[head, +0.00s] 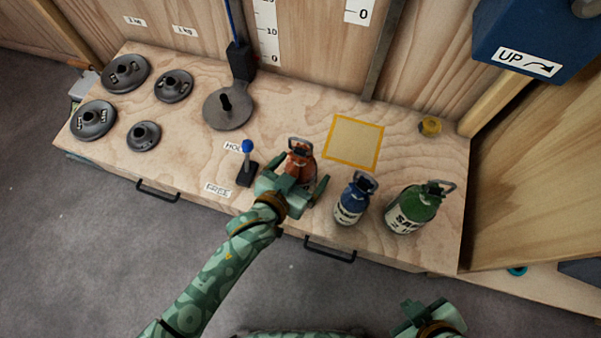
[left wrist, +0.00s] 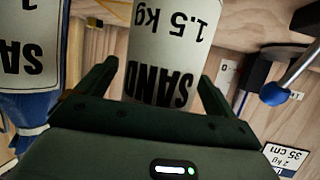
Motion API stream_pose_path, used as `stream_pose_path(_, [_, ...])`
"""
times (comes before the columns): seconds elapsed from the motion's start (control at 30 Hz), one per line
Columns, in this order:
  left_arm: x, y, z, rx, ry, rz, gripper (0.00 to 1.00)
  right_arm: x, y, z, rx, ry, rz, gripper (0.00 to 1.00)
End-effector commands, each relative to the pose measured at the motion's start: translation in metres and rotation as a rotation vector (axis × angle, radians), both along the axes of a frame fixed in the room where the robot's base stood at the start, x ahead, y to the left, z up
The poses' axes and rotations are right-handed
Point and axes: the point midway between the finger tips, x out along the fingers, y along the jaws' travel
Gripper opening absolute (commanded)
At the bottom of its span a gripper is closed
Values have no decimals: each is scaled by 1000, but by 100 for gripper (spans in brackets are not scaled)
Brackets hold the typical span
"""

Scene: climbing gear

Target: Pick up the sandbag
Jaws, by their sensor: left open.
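An orange sandbag (head: 299,164) with a dark handle stands near the front of the wooden bench. My left gripper (head: 297,187) is open right at it, hiding its lower part. In the left wrist view the sandbag (left wrist: 165,45), with a white label reading SAND 1.5 kg upside down, stands between the spread fingers of that gripper (left wrist: 158,82). I cannot tell whether the fingers touch it. A blue sandbag (head: 353,200) and a larger green sandbag (head: 416,207) stand to the right. My right gripper (head: 427,319) is low at the bottom edge, away from the bags; its jaw opening is unclear.
A blue-knobbed lever (head: 247,164) stands close left of the left gripper. Behind it is a slotted disc (head: 230,107); several dark weights (head: 126,72) lie further left. A yellow-edged square (head: 354,142) on the bench is empty. A blue UP box (head: 535,40) overhangs at right.

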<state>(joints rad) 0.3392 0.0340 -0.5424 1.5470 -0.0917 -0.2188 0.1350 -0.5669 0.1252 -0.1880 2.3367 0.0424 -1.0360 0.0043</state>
Motion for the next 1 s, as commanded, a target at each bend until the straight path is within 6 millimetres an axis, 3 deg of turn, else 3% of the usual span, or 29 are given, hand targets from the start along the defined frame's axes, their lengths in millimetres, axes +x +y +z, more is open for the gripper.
stream_pose_path(0.2, [1, -1, 2, 0, -2, 0, 93, 1, 1, 2, 5, -6, -1, 0])
stream_pose_path(0.27, [1, -1, 2, 0, -2, 0, 79, 1, 1, 2, 4, -5, -2, 0])
stream_pose_path(0.5, [1, 0, 1, -1, -2, 0, 12, 1, 1, 2, 3, -6, -1, 0])
stream_pose_path(0.57, [1, 0, 1, -1, -2, 0, 0, 1, 1, 2, 2, -5, -1, 0])
stream_pose_path(1.0, [3, -1, 15, -7, -12, 1, 0, -3, -3, 4, -16, 9, 6, 0])
